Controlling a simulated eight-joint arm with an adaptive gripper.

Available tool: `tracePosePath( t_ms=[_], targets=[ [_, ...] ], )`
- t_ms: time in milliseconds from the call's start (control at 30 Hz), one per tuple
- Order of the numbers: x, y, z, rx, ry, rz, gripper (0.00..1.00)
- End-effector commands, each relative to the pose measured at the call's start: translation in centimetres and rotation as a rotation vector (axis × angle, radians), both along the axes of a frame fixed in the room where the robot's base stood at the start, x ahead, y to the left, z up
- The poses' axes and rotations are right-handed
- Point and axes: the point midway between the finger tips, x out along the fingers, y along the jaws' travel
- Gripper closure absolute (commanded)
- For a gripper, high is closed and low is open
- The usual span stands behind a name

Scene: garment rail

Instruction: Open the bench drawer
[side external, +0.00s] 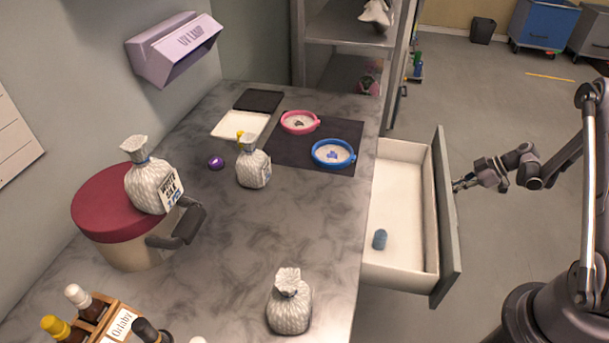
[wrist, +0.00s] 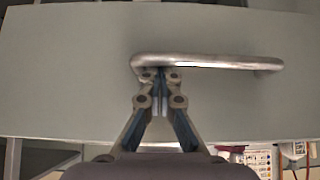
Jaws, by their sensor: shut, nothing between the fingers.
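The bench drawer (side external: 402,212) stands pulled out from the right side of the bench, and its white inside shows. A small blue cylinder (side external: 380,239) is inside it near the front end. My gripper (side external: 459,186) is at the outer face of the drawer front (side external: 446,220). In the wrist view the grey drawer front (wrist: 70,70) fills most of the picture, with a metal bar handle (wrist: 215,61) across it. My gripper (wrist: 161,75) is shut with its tips at the left end of the handle. I cannot tell whether they touch it.
The bench top (side external: 225,240) holds several wrapped bags, a red-lidded pot (side external: 110,205), a bottle crate (side external: 100,320), and pink (side external: 300,122) and blue (side external: 333,153) dishes on a dark mat. Open floor (side external: 500,100) lies beyond the drawer. A shelf (side external: 345,20) stands behind the bench.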

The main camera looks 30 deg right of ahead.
Motion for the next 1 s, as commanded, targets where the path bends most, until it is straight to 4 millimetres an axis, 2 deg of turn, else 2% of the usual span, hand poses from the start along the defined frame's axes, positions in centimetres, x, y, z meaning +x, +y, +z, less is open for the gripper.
tracePosePath(
  t_ms=[667,767,1000],
  targets=[
    [-0.7,-0.7,0.2,-0.001,0.0,-0.001,1.0],
    [-1.2,-1.2,0.9,0.0,0.0,-0.002,1.0],
    [-3.2,-3.3,4.1,0.0,0.002,-0.003,1.0]
  ],
)
